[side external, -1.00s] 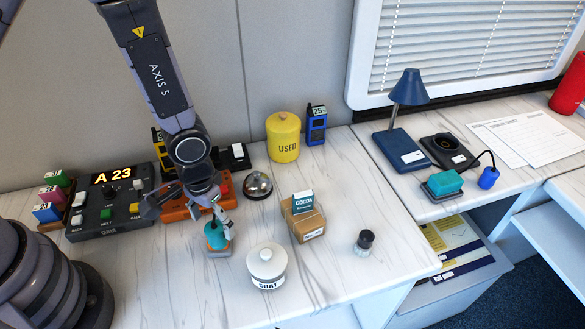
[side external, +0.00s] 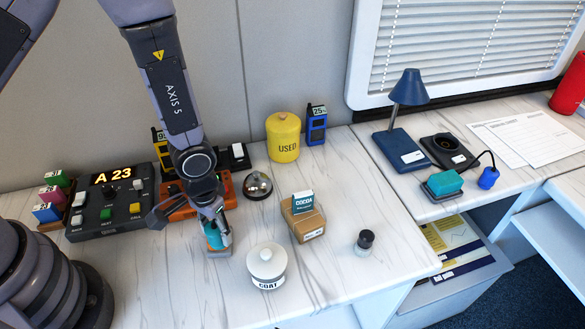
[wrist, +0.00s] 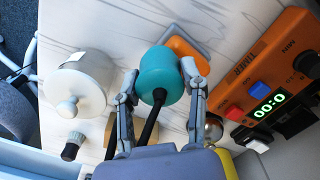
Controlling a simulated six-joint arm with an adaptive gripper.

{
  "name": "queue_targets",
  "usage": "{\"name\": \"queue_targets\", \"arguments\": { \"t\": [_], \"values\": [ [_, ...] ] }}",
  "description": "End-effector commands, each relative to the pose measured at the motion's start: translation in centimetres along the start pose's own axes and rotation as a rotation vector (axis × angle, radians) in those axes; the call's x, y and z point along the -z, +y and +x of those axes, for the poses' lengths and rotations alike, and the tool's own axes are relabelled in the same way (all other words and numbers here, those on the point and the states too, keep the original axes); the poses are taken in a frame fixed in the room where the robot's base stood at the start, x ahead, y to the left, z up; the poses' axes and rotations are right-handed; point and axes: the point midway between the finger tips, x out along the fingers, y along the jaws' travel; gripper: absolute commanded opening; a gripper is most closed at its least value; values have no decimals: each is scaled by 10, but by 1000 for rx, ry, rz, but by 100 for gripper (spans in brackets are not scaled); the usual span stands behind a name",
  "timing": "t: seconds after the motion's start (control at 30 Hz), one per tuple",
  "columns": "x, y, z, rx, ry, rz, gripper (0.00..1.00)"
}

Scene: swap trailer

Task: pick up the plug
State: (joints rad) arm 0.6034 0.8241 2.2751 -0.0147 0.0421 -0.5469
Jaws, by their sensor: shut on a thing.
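The teal plug (side external: 213,238), a rounded piece with a black stem or cord, is at the front left of the white counter. It also shows in the wrist view (wrist: 160,76), between my fingers. My gripper (side external: 218,232) points down and is shut on the plug, with one finger on each side in the wrist view (wrist: 160,70). A small orange base with a pale edge (wrist: 190,45) shows beside and beneath the plug. I cannot tell whether the plug touches this base.
A white COAT jar (side external: 266,270) stands close to the right of my gripper. An orange timer box (side external: 180,210) lies behind it. The counter's front left is clear.

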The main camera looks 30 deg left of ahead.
Motion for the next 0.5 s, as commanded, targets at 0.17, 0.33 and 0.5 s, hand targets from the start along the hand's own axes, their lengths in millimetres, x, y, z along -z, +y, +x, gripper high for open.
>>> {"name": "queue_targets", "arguments": {
  "t": [0.17,0.33,0.5],
  "values": [
    [0,0,0,0,0,0,4],
    [1,0,-8,-2,2,0,4],
    [1,1,-35,-4,6,0,4]
  ]
}}
